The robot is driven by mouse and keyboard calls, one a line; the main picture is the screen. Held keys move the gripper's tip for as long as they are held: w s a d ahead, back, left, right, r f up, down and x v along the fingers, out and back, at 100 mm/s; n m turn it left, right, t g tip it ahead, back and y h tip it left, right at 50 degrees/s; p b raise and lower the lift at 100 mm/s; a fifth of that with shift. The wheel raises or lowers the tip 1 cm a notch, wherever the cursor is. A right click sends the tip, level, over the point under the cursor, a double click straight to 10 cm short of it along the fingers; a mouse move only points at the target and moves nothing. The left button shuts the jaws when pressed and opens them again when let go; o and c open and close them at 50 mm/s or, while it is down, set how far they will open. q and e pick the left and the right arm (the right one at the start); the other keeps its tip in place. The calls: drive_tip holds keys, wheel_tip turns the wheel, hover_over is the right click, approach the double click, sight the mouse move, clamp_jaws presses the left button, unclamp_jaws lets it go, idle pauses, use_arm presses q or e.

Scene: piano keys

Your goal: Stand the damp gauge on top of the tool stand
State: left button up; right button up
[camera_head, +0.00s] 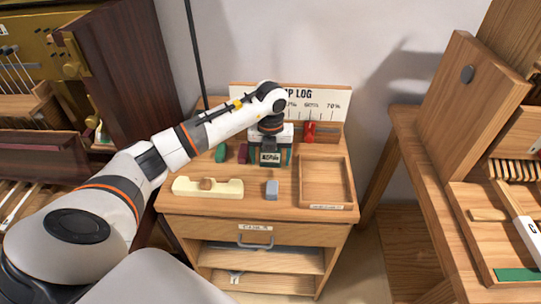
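My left arm reaches in from the left, and its gripper (272,150) points down at the back middle of the wooden bench. A small dark box with a pale display (270,158), which looks like the damp gauge, is between or just in front of the fingers. Greenish-dark uprights show on both sides of it; whether the fingers press on it is unclear. The arm's wrist hides what is behind and above. I cannot tell which object is the tool stand. My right gripper is not in view.
The bench top (230,207) holds a cream block (207,188), a small grey block (272,189), a green piece (221,153), a maroon block (243,153), a red item (309,132) and an empty-looking wooden tray (353,180). A log board (335,103) stands behind.

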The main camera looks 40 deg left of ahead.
use_arm(q)
wheel_tip(320, 180, up, 12)
drive_tip(key=shift+r+b, duration=0.15)
drive_tip(key=shift+b, duration=0.2)
drive_tip(key=shift+s, duration=0.1)
idle(0.7)
